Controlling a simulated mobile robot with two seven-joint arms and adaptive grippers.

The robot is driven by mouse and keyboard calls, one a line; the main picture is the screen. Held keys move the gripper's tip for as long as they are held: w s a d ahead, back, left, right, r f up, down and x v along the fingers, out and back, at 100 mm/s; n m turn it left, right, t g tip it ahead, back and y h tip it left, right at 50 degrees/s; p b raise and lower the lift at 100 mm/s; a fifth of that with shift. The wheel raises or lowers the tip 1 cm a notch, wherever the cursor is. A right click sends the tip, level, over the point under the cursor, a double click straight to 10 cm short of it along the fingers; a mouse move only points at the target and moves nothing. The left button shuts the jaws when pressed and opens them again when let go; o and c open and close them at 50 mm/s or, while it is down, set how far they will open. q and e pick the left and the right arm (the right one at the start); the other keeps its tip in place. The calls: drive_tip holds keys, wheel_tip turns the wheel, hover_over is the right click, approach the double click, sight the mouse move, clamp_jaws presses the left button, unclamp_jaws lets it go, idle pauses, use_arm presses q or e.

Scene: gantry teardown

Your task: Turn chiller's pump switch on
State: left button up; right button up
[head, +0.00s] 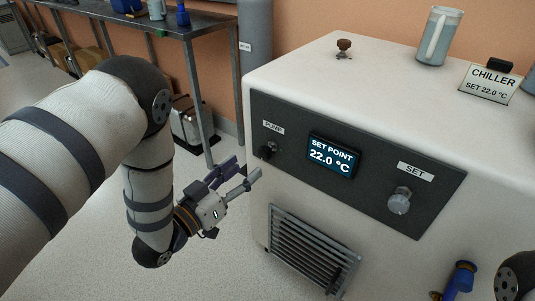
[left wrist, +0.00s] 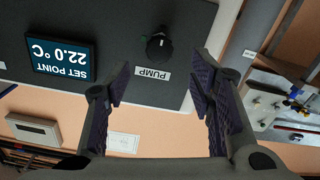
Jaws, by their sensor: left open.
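The chiller (head: 300,75) is a big white box with a dark control panel (head: 380,185) on its front. The pump switch (head: 267,150) is a small black knob at the panel's left end, under the PUMP label (head: 273,127). In the left wrist view the pump switch (left wrist: 159,46) stands just beyond the fingertips, roughly centred between them, with its label (left wrist: 153,75) nearer me. My left gripper (head: 247,166) is open and empty, to the left of and slightly below the switch, apart from it. Its two purple-padded fingers (left wrist: 160,75) are spread. The switch's setting is too small to read.
The panel also holds a display (head: 331,156) reading SET POINT 22.0 °C and a SET knob (head: 400,201). A vent grille (head: 312,250) is below. A jug (head: 439,36) and a CHILLER sign (head: 490,84) stand on top. A metal bench (head: 190,25) is behind left.

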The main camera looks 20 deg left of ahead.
sight(262, 155)
use_arm(q)
drive_tip(key=x, duration=0.8)
drive_tip(key=shift+w+d+f+b, duration=0.1)
drive_tip(key=shift+w+d+b, duration=0.05)
drive_tip(key=shift+w+b, duration=0.15)
drive_tip(key=shift+s, duration=0.1)
drive_tip(key=c, duration=1.2)
